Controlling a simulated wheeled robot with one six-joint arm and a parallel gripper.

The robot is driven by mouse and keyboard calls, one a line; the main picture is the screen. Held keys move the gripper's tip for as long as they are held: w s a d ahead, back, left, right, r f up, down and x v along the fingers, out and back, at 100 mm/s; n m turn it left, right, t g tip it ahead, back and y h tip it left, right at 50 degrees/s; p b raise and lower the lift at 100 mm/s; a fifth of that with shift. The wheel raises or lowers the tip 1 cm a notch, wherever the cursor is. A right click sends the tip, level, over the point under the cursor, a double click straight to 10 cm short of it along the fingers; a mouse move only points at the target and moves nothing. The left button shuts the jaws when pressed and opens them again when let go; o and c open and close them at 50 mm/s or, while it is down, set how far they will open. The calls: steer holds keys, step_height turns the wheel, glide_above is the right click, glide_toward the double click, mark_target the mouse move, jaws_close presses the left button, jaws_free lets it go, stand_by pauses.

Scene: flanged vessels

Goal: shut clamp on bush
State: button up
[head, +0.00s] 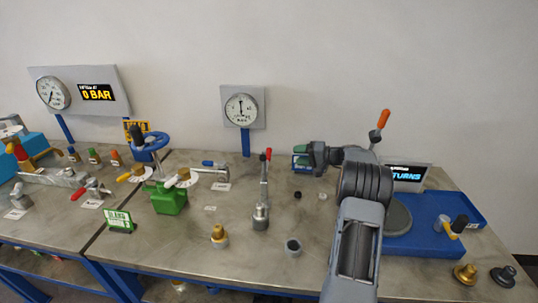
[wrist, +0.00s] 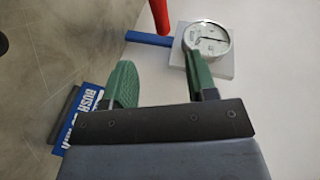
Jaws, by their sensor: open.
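A clamp (head: 261,215) stands mid-table with its long lever upright and a red tip (head: 268,154). The red grip (wrist: 159,14) also shows at the top of the wrist view, beyond the fingers. A blue sign reading BUSH (wrist: 84,112) shows at the left of the wrist view. My gripper (head: 297,155) is at the right of the red tip in the head view, apart from it. In the wrist view its green fingers (wrist: 163,82) are spread with nothing between them. I cannot make out the bush itself.
An orange-handled lever (head: 381,122) rises behind my arm, its base hidden. A gauge (head: 241,108) stands behind the clamp. A blue tray (head: 430,240) lies at right.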

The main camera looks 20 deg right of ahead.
mark_target(268, 154)
steer(key=p+x, duration=0.3)
steer(key=x, duration=1)
steer(key=shift+a+r, duration=0.15)
jaws_close()
